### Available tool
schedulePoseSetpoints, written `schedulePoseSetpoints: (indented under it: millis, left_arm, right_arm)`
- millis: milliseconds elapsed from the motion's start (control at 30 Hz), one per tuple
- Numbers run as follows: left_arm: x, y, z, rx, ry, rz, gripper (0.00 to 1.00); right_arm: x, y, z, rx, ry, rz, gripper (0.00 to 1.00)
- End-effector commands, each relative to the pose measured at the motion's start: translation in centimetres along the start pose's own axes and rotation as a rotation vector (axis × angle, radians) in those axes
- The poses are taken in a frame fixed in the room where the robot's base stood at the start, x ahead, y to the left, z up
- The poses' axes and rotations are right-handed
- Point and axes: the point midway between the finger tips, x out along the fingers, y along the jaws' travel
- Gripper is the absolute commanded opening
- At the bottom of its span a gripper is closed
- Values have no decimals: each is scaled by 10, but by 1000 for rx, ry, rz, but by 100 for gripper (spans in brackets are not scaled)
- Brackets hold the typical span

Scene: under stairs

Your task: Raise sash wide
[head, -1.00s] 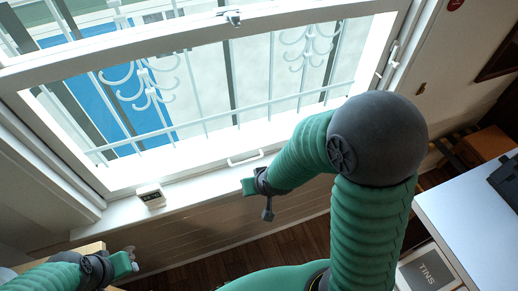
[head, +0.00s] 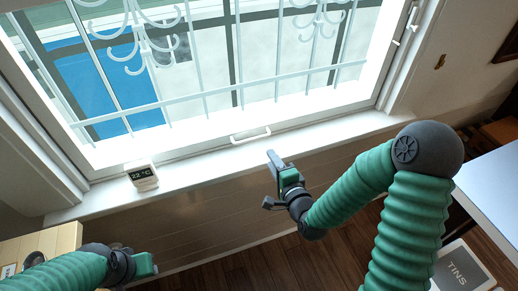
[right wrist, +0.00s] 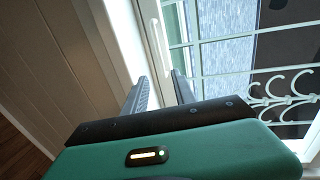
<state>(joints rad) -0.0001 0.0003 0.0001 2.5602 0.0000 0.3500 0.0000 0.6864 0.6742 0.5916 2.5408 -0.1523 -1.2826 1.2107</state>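The window sash (head: 205,152) has a white frame, and its bottom rail is down at the sill. A white bar handle (head: 250,134) is fixed on that rail; it also shows in the right wrist view (right wrist: 161,46), beyond the fingertips. My right gripper (head: 274,159) is just below and right of the handle in the head view, apart from it. Its two fingers (right wrist: 158,88) stand apart with nothing between them. My left gripper (head: 150,264) is low at the left, away from the window; its fingers are not clear.
A small white thermometer clock (head: 143,175) stands on the sill (head: 330,135) left of the handle. White bars (head: 235,90) are behind the glass. A cardboard box (head: 45,245) is at lower left. A white table (head: 490,175) is at right, near my right arm.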

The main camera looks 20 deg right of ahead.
Motion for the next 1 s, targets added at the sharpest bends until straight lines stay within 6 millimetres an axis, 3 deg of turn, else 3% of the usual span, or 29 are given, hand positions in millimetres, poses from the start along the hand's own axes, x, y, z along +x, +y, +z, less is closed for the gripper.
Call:
schedulePoseSetpoints:
  millis: [300,500,633,867,1000]
  left_arm:
    - [7,0,1,0,1,0,36]
    - [10,0,2,0,1,0,36]
    - [11,0,2,0,1,0,36]
    - [11,0,2,0,0,0,36]
    - [11,0,2,0,0,0,36]
  right_arm:
    - [87,2,-2,3,0,0,32]
    - [126,1,-2,3,0,2,32]
    - [138,0,-2,2,0,2,32]
    - [139,0,-2,2,0,2,32]
    - [139,0,-2,2,1,2,18]
